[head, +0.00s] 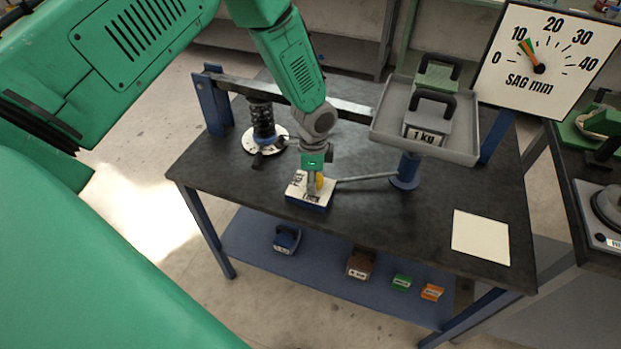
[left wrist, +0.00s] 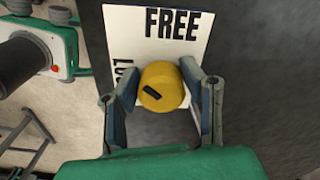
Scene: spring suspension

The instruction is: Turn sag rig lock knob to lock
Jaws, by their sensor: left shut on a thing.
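The yellow lock knob (left wrist: 163,87) sits on a white label plate (left wrist: 190,22) marked FREE at the top and, partly hidden, a second word at the side. A short black mark on the knob points toward that side word in the left wrist view. My left gripper (left wrist: 160,88) has its two fingers on either side of the knob, shut on it. In the head view my left gripper (head: 315,182) reaches down onto the plate (head: 300,188), which tops a blue block near the table's front edge; the knob (head: 320,181) is mostly hidden there. My right gripper is not in view.
A spring (head: 263,124) stands on a round base under the beam at the left. A grey tray (head: 460,153) holds weights, one marked 1 kg (head: 427,122). The sag dial (head: 552,62) reads near 10. A blank card (head: 481,238) lies at right. Several blocks rest on the lower shelf (head: 320,268).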

